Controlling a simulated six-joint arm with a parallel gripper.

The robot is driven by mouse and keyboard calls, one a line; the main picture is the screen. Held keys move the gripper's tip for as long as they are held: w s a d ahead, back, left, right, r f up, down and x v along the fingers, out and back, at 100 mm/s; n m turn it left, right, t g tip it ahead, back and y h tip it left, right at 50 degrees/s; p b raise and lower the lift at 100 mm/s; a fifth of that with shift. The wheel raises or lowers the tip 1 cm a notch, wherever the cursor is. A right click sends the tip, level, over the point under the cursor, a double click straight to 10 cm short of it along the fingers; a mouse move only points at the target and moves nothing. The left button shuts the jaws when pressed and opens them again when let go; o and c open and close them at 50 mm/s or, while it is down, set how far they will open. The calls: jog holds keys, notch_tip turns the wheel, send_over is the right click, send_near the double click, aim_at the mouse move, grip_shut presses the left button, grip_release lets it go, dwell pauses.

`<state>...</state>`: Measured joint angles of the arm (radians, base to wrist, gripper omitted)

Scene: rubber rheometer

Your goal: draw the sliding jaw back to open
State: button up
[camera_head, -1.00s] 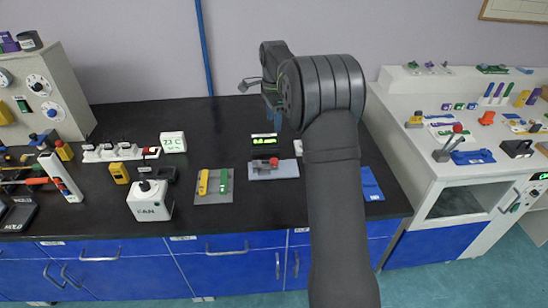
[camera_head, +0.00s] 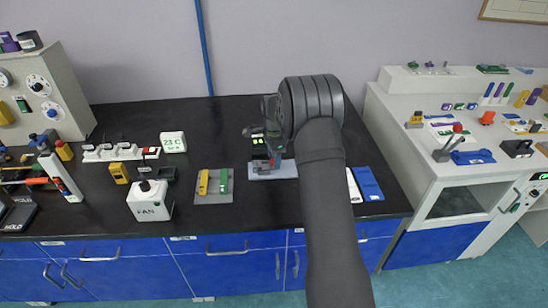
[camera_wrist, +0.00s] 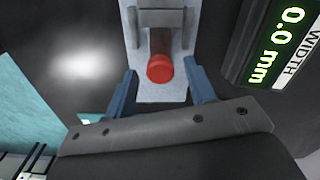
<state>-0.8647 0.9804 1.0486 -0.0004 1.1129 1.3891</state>
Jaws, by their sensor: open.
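The width gauge stands on a grey plate (camera_head: 287,170) in the middle of the bench. In the wrist view its pale rail (camera_wrist: 152,92) runs down from the top edge, and a red round knob (camera_wrist: 160,69), apparently the sliding jaw's, sits on it. My gripper (camera_wrist: 163,88) is open, pointing down at the device, with one blue finger on each side of the knob and rail. I see gaps between the fingers and the knob. In the head view my gripper (camera_head: 275,150) covers much of the device. The display (camera_wrist: 280,45) reads 0.0 mm.
Left of the gauge lies a grey mat (camera_head: 213,198) with a yellow and a green piece. A white FAN box (camera_head: 150,200) stands further left. A blue pad (camera_head: 368,184) lies to the right of the device, beside my arm. The front bench edge is clear.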

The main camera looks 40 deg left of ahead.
grip_shut()
jog(key=shift+w+d, duration=2.05)
jog(key=shift+c, duration=0.2)
grip_release()
jog(key=shift+d, duration=0.1)
jog(key=shift+o, duration=0.2)
notch_tip(320, 180, up, 17)
jog(key=shift+r, duration=0.2)
